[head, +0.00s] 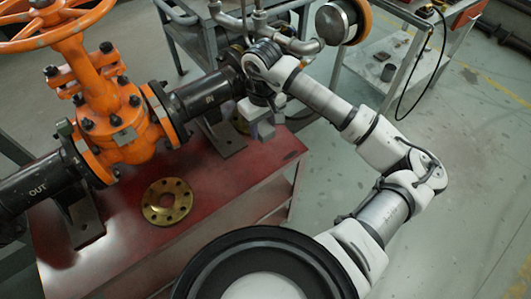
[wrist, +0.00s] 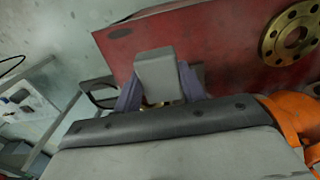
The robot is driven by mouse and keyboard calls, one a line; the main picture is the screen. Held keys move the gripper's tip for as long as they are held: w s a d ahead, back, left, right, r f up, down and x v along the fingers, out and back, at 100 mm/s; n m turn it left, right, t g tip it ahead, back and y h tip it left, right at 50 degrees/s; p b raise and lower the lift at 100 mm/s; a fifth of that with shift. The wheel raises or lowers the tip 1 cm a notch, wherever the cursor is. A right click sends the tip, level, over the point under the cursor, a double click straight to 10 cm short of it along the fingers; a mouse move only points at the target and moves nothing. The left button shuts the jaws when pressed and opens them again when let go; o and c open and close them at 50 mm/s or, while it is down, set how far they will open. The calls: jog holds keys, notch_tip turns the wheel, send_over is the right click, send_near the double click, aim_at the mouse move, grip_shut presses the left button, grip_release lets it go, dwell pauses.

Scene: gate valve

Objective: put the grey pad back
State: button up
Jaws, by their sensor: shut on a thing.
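The grey pad (wrist: 158,75) is a plain grey block held between the two purple-grey fingers of my gripper (wrist: 160,88) in the wrist view. My gripper is shut on it. In the head view my gripper (head: 262,118) hangs over the far right part of the red bench, to the right of the pipe marked IN. The pad is small there and hard to tell from the fingers. In the wrist view the pad's far end overlaps the red bench top; I cannot tell whether it touches anything.
The red bench (head: 115,225) carries the orange gate valve (head: 125,125) and a loose brass flange (head: 167,201), also in the wrist view (wrist: 290,33). A black pipe support (head: 220,140) stands close left of my gripper. A metal cart (head: 405,65) stands behind right.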

aim_at(263, 162)
notch_tip(263, 162, down, 14)
jog(key=p, duration=0.2)
jog(key=shift+r+p, duration=0.15)
jog(key=shift+p, duration=0.2)
jog(key=shift+f, duration=0.2)
jog(key=shift+f+b, duration=0.15)
jog(key=shift+b, duration=0.15)
jog(key=o, duration=0.9)
jog(key=shift+o, duration=0.2)
jog(key=shift+r+p, duration=0.35)
jog(key=shift+p, duration=0.1)
jog(key=shift+w+d+r+b, duration=0.1)
jog(key=shift+r+b, duration=0.25)
jog(key=shift+b, duration=0.1)
notch_tip(263, 162, up, 11)
jog(key=b, duration=0.3)
